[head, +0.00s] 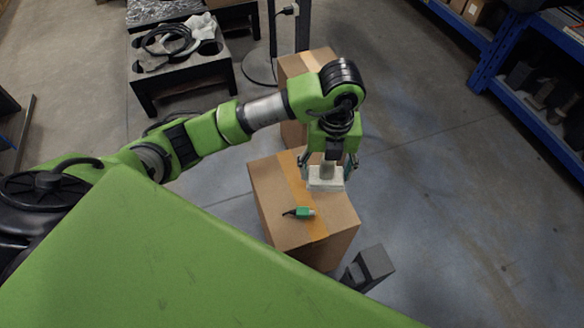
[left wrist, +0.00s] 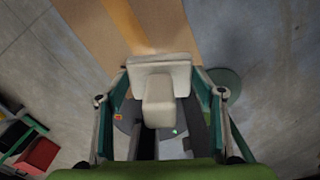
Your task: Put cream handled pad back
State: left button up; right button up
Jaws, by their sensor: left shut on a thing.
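The cream handled pad (head: 325,184) is in my left gripper (head: 328,168), over the right part of a cardboard box in the head view. The gripper is shut on the pad's handle, with the flat pad facing down. In the left wrist view the pad (left wrist: 160,62) and its handle (left wrist: 158,100) sit between the two fingers of the left gripper (left wrist: 160,95). I cannot tell whether the pad touches the box top. My right gripper is not in view.
The taped cardboard box (head: 270,190) carries a small green and black object (head: 300,212). Another box (head: 293,68) stands behind it. A dark grey block (head: 370,265) is at its front right. A black table (head: 180,75) stands at the back left, blue shelving (head: 530,115) at the right.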

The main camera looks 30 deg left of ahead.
pick_arm(q)
jog(key=w+a+f, duration=0.1)
jog(key=a+f, duration=0.1)
jog(key=a, duration=0.1)
jog(key=w+a+f+b, duration=0.1)
jog(key=w+a+f, duration=0.1)
jog(key=a+f, duration=0.1)
jog(key=w+a+f, duration=0.2)
jog(key=a+f, duration=0.1)
jog(key=a, duration=0.1)
jog(key=shift+a+b, duration=0.3)
jog(key=shift+w+a+f, duration=0.15)
jog(key=shift+a+f, duration=0.25)
jog(key=shift+f, duration=0.1)
jog(key=f, duration=0.2)
jog(key=f+b, duration=0.1)
jog(key=shift+w+a+f, duration=0.15)
jog(key=shift+a, duration=0.15)
jog(key=shift+f, duration=0.2)
jog(key=o, duration=1)
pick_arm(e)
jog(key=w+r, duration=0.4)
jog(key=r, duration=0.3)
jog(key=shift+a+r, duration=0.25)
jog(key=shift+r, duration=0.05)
